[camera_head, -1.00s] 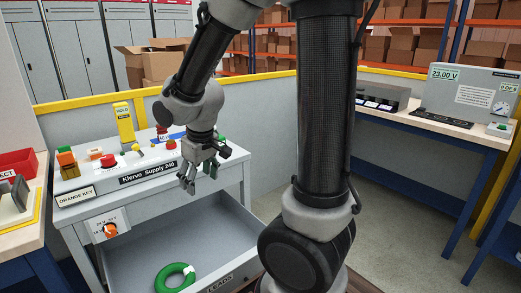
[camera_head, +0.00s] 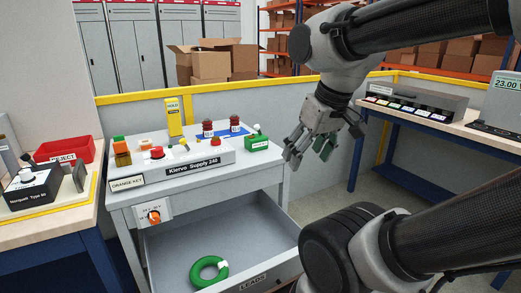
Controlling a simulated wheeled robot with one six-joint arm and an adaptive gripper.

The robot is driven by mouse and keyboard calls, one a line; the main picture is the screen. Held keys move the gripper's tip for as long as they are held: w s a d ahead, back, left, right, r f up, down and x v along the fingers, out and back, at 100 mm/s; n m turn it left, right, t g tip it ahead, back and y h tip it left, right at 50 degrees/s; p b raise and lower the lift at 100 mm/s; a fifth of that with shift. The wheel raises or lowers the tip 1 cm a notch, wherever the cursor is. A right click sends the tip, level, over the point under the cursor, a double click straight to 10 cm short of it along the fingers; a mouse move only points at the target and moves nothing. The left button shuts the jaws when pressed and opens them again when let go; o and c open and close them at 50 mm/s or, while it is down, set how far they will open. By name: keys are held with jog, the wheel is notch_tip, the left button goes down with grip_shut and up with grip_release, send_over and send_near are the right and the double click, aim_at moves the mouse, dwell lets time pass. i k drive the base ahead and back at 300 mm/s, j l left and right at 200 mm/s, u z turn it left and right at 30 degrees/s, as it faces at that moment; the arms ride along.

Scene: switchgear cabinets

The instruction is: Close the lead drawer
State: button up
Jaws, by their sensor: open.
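The lead drawer (camera_head: 255,236) is pulled out from under the grey Klervo Supply 240 bench (camera_head: 125,188). Its front panel, marked LEADS (camera_head: 252,281), shows at the bottom, partly hidden by my arm. A coiled green lead (camera_head: 209,271) lies inside the drawer. My gripper (camera_head: 308,154) is open and empty, with its fingers pointing down. In the picture it is to the right of the bench top and above the drawer's right side. It appears apart from the drawer.
The bench top carries a yellow HOLD block (camera_head: 174,117), red terminals and a green box (camera_head: 257,143). An orange knob (camera_head: 153,217) is beside the drawer opening. A table with a red REJECT bin (camera_head: 64,150) stands left. Another table (camera_head: 425,118) stands right.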

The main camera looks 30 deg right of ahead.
aim_at(258, 240)
jog(key=k+j+z, duration=0.2)
jog(key=j, duration=0.25)
jog(key=k+j+z, duration=0.1)
jog(key=j+z, duration=0.15)
jog(key=j, duration=0.15)
jog(key=k+j+z, duration=0.2)
jog(key=j, duration=0.2)
